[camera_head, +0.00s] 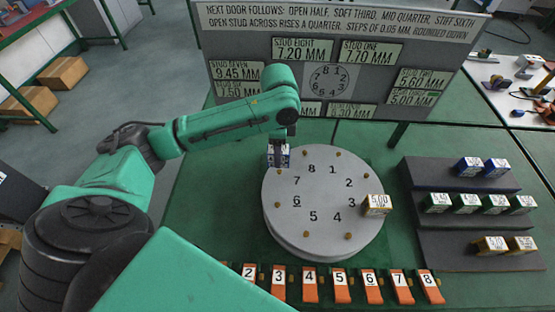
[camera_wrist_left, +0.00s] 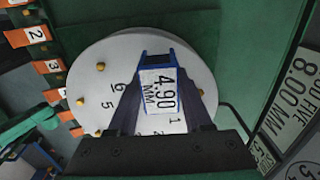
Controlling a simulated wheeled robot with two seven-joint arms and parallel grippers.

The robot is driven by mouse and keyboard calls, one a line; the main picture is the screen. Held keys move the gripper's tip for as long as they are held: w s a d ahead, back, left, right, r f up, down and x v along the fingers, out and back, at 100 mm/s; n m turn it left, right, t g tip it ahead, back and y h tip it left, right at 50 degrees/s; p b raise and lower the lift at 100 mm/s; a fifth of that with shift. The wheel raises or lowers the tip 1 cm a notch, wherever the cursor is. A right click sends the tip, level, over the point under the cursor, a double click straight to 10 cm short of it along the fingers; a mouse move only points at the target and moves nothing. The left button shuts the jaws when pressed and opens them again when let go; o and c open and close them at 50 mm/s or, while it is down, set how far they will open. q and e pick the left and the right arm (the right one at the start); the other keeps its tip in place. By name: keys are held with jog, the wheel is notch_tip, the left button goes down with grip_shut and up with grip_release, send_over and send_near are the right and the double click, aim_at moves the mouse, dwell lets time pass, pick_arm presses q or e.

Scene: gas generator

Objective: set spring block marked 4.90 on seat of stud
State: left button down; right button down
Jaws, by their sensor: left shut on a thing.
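My left gripper (camera_head: 278,160) is shut on a blue spring block, its label reading 4.90 MM in the left wrist view (camera_wrist_left: 161,90). In the head view the block (camera_head: 284,154) is at the upper-left rim of the round grey plate (camera_head: 322,195), near numbers 7 and 8. Whether it touches the plate or a stud, I cannot tell. The plate carries numbers 1 to 8 and small brass studs around its rim, one (camera_head: 277,205) beside 6. A yellow block marked 5.00 (camera_head: 377,204) sits at the rim beside 3. My right gripper is not in view.
A stepped dark rack (camera_head: 413,186) at the right holds blue, green and yellow blocks. Orange numbered tags (camera_head: 340,286) line the front. A sign board (camera_head: 235,45) with stud values stands behind the plate. Green table is bare between plate and rack.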

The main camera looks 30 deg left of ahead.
aim_at(279, 171)
pick_arm(q)
jog(key=f, duration=0.3)
jog(key=shift+d+f, duration=0.15)
jog(key=shift+d, duration=0.05)
jog(key=shift+w+f, duration=0.15)
jog(key=shift+f, duration=0.25)
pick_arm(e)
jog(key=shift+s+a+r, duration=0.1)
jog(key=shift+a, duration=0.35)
pick_arm(q)
jog(key=shift+f, duration=0.2)
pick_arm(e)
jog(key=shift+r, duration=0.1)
pick_arm(q)
jog(key=shift+f, duration=0.1)
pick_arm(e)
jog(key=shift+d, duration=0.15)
pick_arm(q)
jog(key=shift+f, duration=0.3)
jog(key=shift+c, duration=1.6)
grip_release()
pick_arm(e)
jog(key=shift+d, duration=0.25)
pick_arm(q)
jog(key=shift+r, duration=0.1)
